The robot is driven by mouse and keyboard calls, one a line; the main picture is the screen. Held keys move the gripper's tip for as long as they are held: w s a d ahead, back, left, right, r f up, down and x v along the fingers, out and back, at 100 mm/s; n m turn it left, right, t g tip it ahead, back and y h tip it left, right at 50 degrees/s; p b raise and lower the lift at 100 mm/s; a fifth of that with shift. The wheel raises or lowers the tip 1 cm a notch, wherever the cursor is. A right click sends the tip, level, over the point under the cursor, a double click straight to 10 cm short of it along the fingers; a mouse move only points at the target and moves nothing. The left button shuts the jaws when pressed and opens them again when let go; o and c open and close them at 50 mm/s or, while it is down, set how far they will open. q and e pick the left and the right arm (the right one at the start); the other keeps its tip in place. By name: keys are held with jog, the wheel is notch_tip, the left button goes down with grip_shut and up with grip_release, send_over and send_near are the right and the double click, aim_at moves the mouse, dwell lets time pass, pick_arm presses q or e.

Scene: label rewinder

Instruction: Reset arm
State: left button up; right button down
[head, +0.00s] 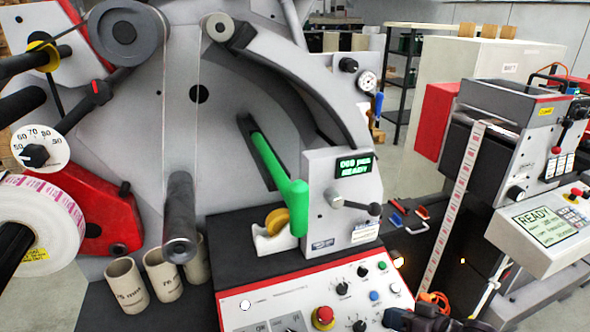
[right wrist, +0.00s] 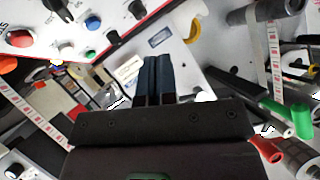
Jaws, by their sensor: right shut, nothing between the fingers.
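The label rewinder has a long green arm (head: 272,172) that comes out of a slot in its grey face plate. It slants down to a thick upright green handle end (head: 298,208), in front of the grey display box (head: 340,190) reading "000 pcs READY". A green part also shows at the right of the right wrist view (right wrist: 290,119). My right gripper (head: 437,312) is at the bottom edge in the head view, below and right of the green arm and apart from it. Its fingers (right wrist: 152,72) are together and empty. My left gripper is not in view.
A control panel (head: 290,292) with knobs and a red button lies below the green arm. A black-knobbed lever (head: 362,207) sticks out of the display box. A tape dispenser (head: 277,232) stands left of the handle. A label printer (head: 515,140) stands at right.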

jog(key=s+d+f+t+h+b, duration=0.1)
jog(key=s+d+f+h, duration=0.2)
jog(key=s+f, duration=0.4)
jog(key=s+d+f+m+t+h+b, duration=0.1)
jog(key=s+d+f+h, duration=0.3)
jog(key=s+f, duration=0.4)
jog(key=shift+s+m+h+b, duration=0.3)
jog(key=shift+s+h, duration=0.15)
jog(key=shift+h, duration=0.45)
